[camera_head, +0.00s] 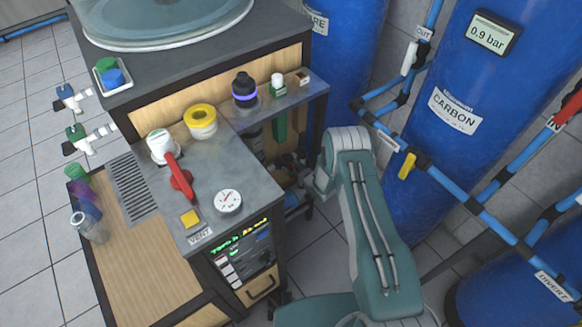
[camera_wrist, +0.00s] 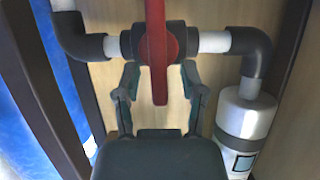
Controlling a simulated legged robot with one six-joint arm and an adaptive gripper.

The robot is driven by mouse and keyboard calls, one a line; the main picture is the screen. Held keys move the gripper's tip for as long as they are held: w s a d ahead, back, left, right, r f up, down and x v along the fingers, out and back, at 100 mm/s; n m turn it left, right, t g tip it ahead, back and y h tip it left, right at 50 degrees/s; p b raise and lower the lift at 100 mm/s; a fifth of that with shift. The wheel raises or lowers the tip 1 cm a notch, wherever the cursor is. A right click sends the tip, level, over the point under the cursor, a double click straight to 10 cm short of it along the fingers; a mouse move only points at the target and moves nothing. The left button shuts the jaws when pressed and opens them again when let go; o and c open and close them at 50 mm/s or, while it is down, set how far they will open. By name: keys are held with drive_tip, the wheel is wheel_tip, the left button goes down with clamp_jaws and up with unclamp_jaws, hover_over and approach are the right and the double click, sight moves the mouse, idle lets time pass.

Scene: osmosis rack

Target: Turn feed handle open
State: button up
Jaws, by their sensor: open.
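In the wrist view a red lever handle (camera_wrist: 156,45) hangs straight down across a dark valve body on a horizontal white pipe (camera_wrist: 214,42). I take it for the feed handle, though no label shows there. My gripper (camera_wrist: 160,78) is open, with one finger on each side of the handle's lower end. Gaps show between the fingers and the handle, so it is not gripped. In the head view my gripper and this handle are hidden behind my arm and the rack.
Dark elbows and a white cylinder (camera_wrist: 246,115) flank the valve, with wooden panel behind. In the head view, another red lever (camera_head: 180,180) sits on the rack's grey top (camera_head: 240,180), near a gauge (camera_head: 228,201). Blue tanks (camera_head: 440,110) and blue pipes stand at right.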

clamp_jaws()
drive_tip(key=n, duration=0.1)
drive_tip(key=a+n+t+h, duration=0.1)
drive_tip(key=n, duration=0.1)
drive_tip(key=shift+s+f+h, duration=0.1)
drive_tip(key=shift+s+h, duration=0.2)
drive_tip(key=shift+s+a+f+n+t+h, duration=0.3)
drive_tip(key=shift+n+t, duration=0.55)
drive_tip(key=shift+n, duration=0.9)
drive_tip(key=shift+s+a+f+n+t+h, duration=0.15)
drive_tip(key=shift+f+n+t+h, duration=0.3)
drive_tip(key=shift+n+t, duration=0.85)
drive_tip(key=shift+s+a+f+n+t+h, duration=0.1)
drive_tip(key=shift+a+f+n+t+h, duration=0.3)
drive_tip(key=shift+n, duration=1.75)
drive_tip(key=shift+d+f, duration=0.2)
